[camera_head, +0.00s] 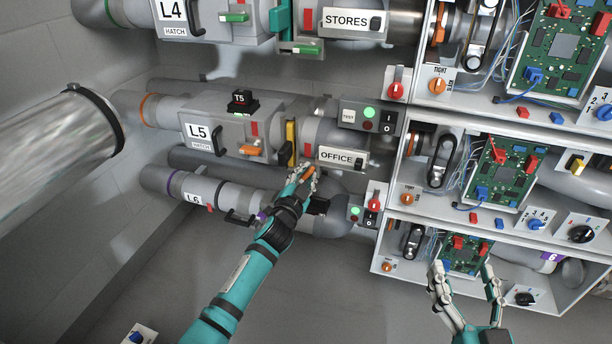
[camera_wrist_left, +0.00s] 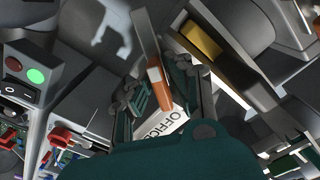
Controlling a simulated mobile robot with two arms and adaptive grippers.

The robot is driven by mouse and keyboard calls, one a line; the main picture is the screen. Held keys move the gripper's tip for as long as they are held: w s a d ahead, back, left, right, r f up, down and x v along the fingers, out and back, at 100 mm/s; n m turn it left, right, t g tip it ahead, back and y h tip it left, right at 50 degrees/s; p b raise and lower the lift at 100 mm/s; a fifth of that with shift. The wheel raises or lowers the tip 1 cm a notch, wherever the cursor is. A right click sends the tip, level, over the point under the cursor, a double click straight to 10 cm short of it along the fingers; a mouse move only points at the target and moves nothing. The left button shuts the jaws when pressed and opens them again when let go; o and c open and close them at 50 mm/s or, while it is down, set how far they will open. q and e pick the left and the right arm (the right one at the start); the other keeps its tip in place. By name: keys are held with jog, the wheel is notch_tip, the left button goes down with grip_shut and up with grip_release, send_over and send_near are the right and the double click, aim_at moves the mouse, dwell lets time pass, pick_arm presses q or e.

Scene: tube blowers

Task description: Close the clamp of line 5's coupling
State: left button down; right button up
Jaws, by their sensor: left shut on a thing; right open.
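Line 5 is the grey pipe with the L5 hatch (camera_head: 200,131) in the head view. Its coupling has a yellow piece (camera_head: 291,135) just left of the OFFICE label (camera_head: 336,156); a yellow piece also shows in the left wrist view (camera_wrist_left: 200,42). My left gripper (camera_head: 306,178) is just below the coupling, shut on an orange-tipped lever. In the left wrist view the orange tip (camera_wrist_left: 158,88) of this grey lever sits between the fingers. The fingers hide part of the lever. My right gripper (camera_head: 463,268) is open and empty, low in front of the panels.
The L4 line (camera_head: 175,12) runs above and the L6 line (camera_head: 193,198) below. A switch box (camera_head: 369,117) with a green light stands right of the coupling. Shelves with circuit boards (camera_head: 505,170) fill the right.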

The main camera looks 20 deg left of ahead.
pick_arm(q)
jog(key=c, duration=1.3)
grip_release()
jog(key=shift+c, duration=0.2)
jog(key=s, duration=1.2)
jog(key=shift+a, duration=0.15)
jog(key=shift+f, duration=0.1)
jog(key=shift+c, duration=0.4)
